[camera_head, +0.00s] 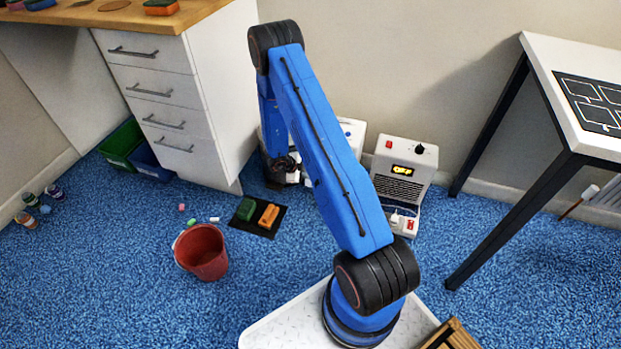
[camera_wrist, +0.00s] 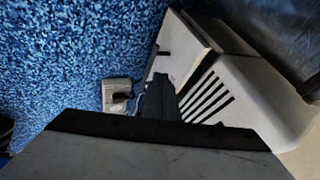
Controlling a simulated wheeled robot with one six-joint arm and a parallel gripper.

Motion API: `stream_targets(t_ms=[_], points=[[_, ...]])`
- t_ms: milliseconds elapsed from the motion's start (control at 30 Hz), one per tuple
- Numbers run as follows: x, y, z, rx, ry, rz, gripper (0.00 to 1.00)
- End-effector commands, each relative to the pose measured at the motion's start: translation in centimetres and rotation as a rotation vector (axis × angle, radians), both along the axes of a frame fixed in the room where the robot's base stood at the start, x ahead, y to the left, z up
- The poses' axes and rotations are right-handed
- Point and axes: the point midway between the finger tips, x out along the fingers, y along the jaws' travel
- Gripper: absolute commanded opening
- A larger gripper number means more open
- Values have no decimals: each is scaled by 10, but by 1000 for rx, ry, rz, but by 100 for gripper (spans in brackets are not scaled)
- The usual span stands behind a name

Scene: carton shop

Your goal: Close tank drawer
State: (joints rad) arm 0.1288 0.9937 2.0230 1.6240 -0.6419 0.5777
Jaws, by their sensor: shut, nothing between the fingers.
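My gripper (camera_head: 281,166) hangs low, near the floor, in front of the white cabinet's right side. In the wrist view its dark, shut fingers (camera_wrist: 160,98) are beside a white appliance with dark slots (camera_wrist: 207,98). I cannot tell whether they touch it. In the head view a white appliance (camera_head: 351,131) stands against the wall, mostly hidden behind my arm.
A white cabinet with several drawers (camera_head: 152,90) stands at left. A white table (camera_head: 560,60) stands at right. A socket with a plug (camera_wrist: 117,92) lies near the appliance.

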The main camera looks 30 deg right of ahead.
Motion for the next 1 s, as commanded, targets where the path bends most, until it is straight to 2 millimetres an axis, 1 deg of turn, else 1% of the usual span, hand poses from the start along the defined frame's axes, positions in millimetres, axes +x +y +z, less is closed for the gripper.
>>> stream_targets(t_ms=[300, 400, 533, 567, 600, 667, 767, 867, 1000], points=[[1, 31, 40, 0, -1, 3, 0], [1, 39, 51, 0, -1, 2, 0], [1, 46, 60, 0, -1, 2, 0], [1, 47, 62, -1, 0, 1, 5], [0, 49, 63, -1, 1, 1, 14], [-1, 50, 61, -8, 1, -4, 28], [-7, 54, 51, -45, -3, -31, 28], [-18, 59, 32, -119, -23, -75, 28], [-35, 67, 5, -255, -91, -137, 28]])
